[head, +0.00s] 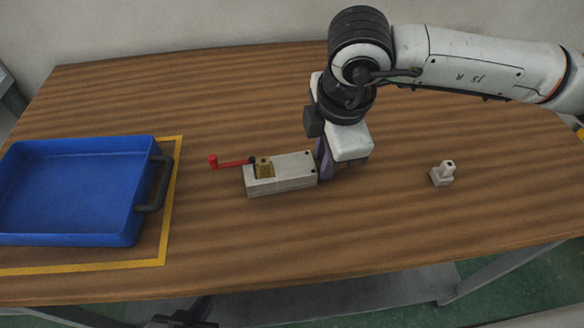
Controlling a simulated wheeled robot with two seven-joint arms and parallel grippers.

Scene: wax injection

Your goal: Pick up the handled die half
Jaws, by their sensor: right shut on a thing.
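A grey die block (290,172) lies on the wooden table in the middle of the head view, with a brass piece (264,167) on top and a red lever (232,162) reaching out to the left. My right gripper (324,164) is at the block's right end, pointing down, and is shut on the handled die half there. The gripper body hides the gripped part and most of the fingers. The block rests flat, and I see no gap under it. My left gripper does not show clearly.
A blue tray (133,225) with a dark handle (155,184) stands at the left inside a yellow tape outline (172,215). A small light-grey part (442,174) stands on the table at the right. The table between and in front of them is clear.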

